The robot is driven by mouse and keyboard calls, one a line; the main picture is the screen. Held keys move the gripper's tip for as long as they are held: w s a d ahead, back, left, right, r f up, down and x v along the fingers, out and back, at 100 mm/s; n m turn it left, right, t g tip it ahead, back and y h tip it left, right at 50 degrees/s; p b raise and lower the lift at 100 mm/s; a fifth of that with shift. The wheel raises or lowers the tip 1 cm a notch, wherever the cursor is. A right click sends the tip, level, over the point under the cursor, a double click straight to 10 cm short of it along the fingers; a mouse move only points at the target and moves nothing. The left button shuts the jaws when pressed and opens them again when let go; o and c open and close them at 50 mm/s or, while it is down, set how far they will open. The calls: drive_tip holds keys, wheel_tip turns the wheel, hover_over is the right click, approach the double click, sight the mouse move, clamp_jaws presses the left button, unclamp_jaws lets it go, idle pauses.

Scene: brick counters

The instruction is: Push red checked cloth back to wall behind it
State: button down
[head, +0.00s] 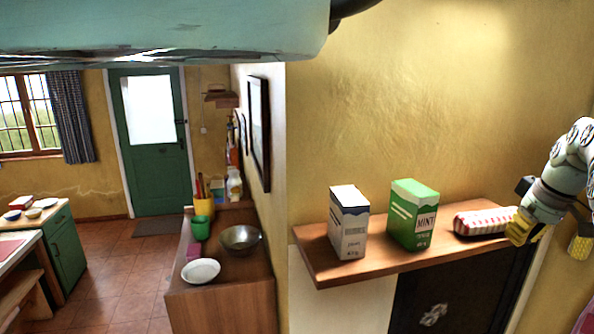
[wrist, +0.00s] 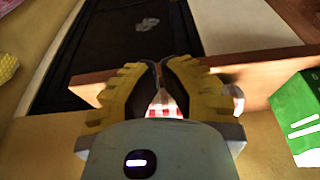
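The red checked cloth (head: 484,221) is a folded or rolled bundle with red and white stripes. It lies at the right end of the wooden wall shelf (head: 330,266). My gripper (head: 546,240) has yellow fingers and is at the cloth's right end, with one finger overlapping that end in the head view. The fingers stand apart, so it looks open. In the wrist view, part of the cloth (wrist: 164,106) shows between the fingers of my gripper (wrist: 169,64). Whether they touch the cloth is unclear. The yellow wall (head: 420,120) rises behind the shelf.
A green mint box (head: 412,214) stands just left of the cloth and also shows in the wrist view (wrist: 298,112). A white box (head: 348,222) stands further left. A dark panel (head: 455,290) is below the shelf. A counter with bowls (head: 215,298) is at left.

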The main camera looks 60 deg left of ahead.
drive_tip(key=shift+w+a+r+p, duration=0.2)
drive_tip(key=shift+a+p, duration=0.6)
drive_tip(key=shift+p, duration=0.3)
drive_tip(key=shift+a+f, duration=0.2)
